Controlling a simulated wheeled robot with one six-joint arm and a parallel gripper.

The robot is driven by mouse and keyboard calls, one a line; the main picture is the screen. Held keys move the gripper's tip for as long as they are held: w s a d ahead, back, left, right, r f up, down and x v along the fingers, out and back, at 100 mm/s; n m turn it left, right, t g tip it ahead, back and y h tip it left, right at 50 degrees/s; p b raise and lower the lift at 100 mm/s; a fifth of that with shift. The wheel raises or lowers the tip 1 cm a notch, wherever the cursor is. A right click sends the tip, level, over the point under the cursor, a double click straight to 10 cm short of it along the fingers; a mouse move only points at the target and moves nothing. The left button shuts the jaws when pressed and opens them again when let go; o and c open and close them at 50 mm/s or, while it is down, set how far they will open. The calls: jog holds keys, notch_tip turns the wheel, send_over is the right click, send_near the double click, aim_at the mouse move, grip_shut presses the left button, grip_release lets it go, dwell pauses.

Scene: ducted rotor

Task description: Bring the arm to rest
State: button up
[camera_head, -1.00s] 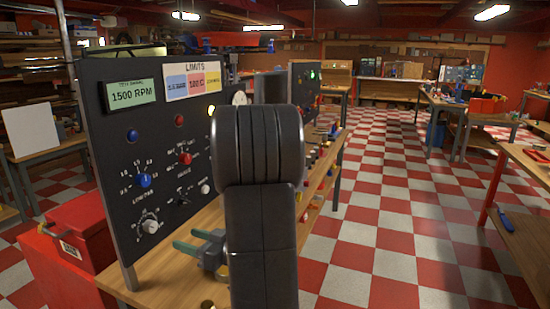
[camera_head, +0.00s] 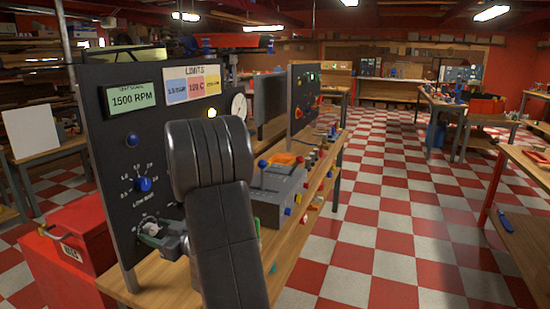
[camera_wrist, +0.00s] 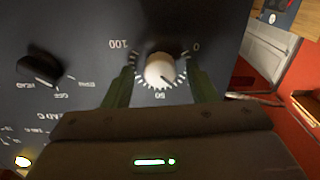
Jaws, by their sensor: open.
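My gripper (camera_head: 172,240) is at the lower part of the black control panel (camera_head: 108,185), by the dial with the white knob (camera_head: 151,229). In the wrist view, my gripper (camera_wrist: 160,76) has its two green fingers apart, one on each side of the white knob (camera_wrist: 160,70). Gaps show between the knob and both fingers, so it is open and holds nothing. The knob's scale reads from 0 to 100. My dark arm hides the panel's lower right part in the head view.
The panel stands on a wooden bench (camera_head: 318,190) with a grey control box (camera_head: 277,195) behind my arm. A red cabinet (camera_head: 65,255) is at the left. A black switch (camera_wrist: 40,70) is beside the dial. The checkered floor (camera_head: 390,210) at the right is clear.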

jog(key=shift+n+p, duration=0.3)
jog(key=shift+n, duration=0.9)
jog(key=s+d+m+t+h, duration=0.1)
jog(key=s+d, duration=0.1)
jog(key=d, duration=0.6)
jog(key=s+d+m+t+h+b, duration=0.1)
jog(key=s+d, duration=0.2)
jog(key=d, duration=0.6)
jog(key=shift+s+d+f+h+b, duration=0.15)
jog(key=shift+d+f+h+b, duration=0.15)
jog(key=shift+f+h, duration=0.15)
